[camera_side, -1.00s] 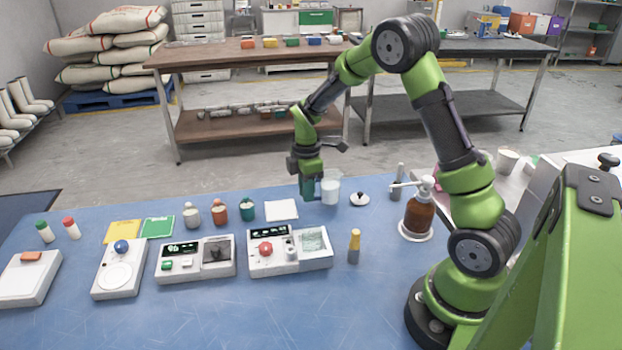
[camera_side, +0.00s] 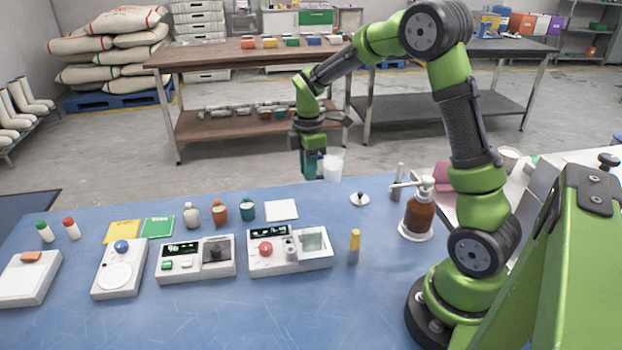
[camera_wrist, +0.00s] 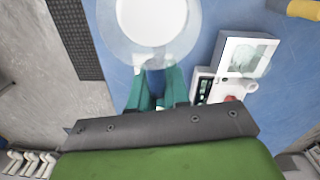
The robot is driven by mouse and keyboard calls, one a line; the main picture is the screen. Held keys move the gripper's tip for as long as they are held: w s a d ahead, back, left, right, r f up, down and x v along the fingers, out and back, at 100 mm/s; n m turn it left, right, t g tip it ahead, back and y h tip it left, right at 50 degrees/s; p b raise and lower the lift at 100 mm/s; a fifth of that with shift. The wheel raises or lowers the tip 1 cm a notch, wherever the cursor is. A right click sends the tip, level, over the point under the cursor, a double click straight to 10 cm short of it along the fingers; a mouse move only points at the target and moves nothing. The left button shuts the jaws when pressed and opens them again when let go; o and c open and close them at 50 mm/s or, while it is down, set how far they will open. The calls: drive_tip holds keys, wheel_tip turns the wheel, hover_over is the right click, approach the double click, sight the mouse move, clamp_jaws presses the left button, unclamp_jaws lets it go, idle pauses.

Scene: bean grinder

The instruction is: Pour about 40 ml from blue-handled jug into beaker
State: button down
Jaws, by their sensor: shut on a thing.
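My gripper (camera_side: 313,168) is shut on the blue handle (camera_wrist: 155,82) of a clear jug (camera_side: 334,166). The jug is held above the far edge of the blue table, clear of the surface, and looks about upright. In the wrist view the jug's round clear rim (camera_wrist: 108,35) surrounds white contents. My teal fingers close on both sides of the handle.
White devices (camera_side: 195,260) line the front of the blue table. Small bottles (camera_side: 220,211) and a white square (camera_side: 282,210) lie behind them. A black-knobbed lid (camera_side: 360,199), a yellow-topped tube (camera_side: 354,247) and a brown pump bottle (camera_side: 419,212) stand to the right.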

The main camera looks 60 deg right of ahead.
drive_tip(key=f+m, duration=0.1)
drive_tip(key=s+a+f+m, duration=0.1)
drive_tip(key=f+m, duration=0.1)
drive_tip(key=s+a+f+m, duration=0.1)
drive_tip(key=m, duration=0.1)
drive_tip(key=shift+s+f, duration=0.1)
drive_tip(key=shift+f, duration=0.2)
drive_tip(key=shift+s+a+f+m, duration=0.1)
drive_tip(key=shift+a+f+m, duration=0.15)
drive_tip(key=shift+m, duration=0.25)
drive_tip(key=shift+a+f+m, duration=0.1)
drive_tip(key=shift+f+m, duration=0.15)
drive_tip(key=shift+m, duration=0.25)
drive_tip(key=shift+f+m, duration=0.1)
drive_tip(key=shift+m, duration=0.9)
drive_tip(key=shift+a+h, duration=0.1)
drive_tip(key=shift+h, duration=0.2)
drive_tip(key=a+r+h, duration=0.3)
drive_tip(key=a+h, duration=0.2)
drive_tip(key=h, duration=0.3)
drive_tip(key=shift+r+t, duration=0.2)
drive_tip(key=shift+t, duration=0.1)
drive_tip(key=shift+s+a+h, duration=0.1)
drive_tip(key=shift+a+h, duration=0.15)
drive_tip(key=shift+h, duration=0.15)
